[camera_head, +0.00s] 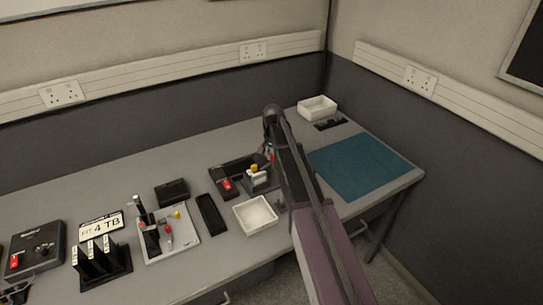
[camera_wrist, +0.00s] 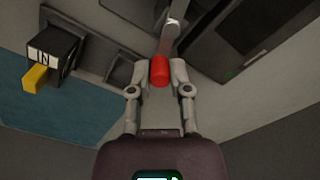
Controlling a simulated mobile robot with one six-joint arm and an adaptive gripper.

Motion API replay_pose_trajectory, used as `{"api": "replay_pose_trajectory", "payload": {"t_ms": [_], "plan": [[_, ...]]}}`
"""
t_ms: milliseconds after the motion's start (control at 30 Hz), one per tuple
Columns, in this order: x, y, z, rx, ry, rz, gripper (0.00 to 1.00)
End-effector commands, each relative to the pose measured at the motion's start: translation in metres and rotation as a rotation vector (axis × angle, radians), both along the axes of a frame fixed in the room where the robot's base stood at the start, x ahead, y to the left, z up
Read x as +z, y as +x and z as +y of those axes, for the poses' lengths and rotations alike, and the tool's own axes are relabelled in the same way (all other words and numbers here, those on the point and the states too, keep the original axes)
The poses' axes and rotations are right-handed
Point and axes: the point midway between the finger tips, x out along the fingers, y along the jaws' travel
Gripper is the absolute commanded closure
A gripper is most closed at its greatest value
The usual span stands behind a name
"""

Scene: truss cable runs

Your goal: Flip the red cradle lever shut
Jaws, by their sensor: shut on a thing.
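In the wrist view, the red lever knob (camera_wrist: 159,70) sits between the fingertips of my gripper (camera_wrist: 159,64), which is shut on it. A grey lever shaft runs up from the knob to a pale end (camera_wrist: 173,22). A dark block marked "IN" with a yellow tab (camera_wrist: 36,78) is at the left. In the head view, a cradle block with a white part and a yellow top (camera_head: 258,178) stands just left of my arm. A little red shows beside the arm there. My arm hides most of the gripper, and I cannot tell the lever's exact angle.
A teal mat (camera_head: 362,167) lies right of my arm. A white tray (camera_head: 255,215) stands in front of the cradle and a white bin (camera_head: 317,107) at the back corner. A dark unit with a red part (camera_head: 226,185) and a fixture board (camera_head: 168,235) are to the left.

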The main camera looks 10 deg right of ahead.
Motion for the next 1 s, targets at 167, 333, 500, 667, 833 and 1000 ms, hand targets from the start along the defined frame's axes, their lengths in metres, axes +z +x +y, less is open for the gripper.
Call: {"api": "replay_pose_trajectory", "payload": {"t_ms": [167, 333, 500, 667, 833, 1000], "plan": [[-0.0002, -0.0048, -0.0007, -0.129, 0.002, 0.001, 1.0], [-0.0002, -0.0077, -0.0018, -0.234, 0.003, 0.001, 1.0], [-0.0003, -0.0097, -0.0024, -0.3, 0.004, 0.001, 1.0], [-0.0003, -0.0103, -0.0024, -0.325, 0.004, 0.002, 1.0], [-0.0003, -0.0106, -0.0024, -0.328, 0.004, 0.002, 1.0], [-0.0003, -0.0108, -0.0025, -0.327, 0.004, 0.003, 1.0]]}}
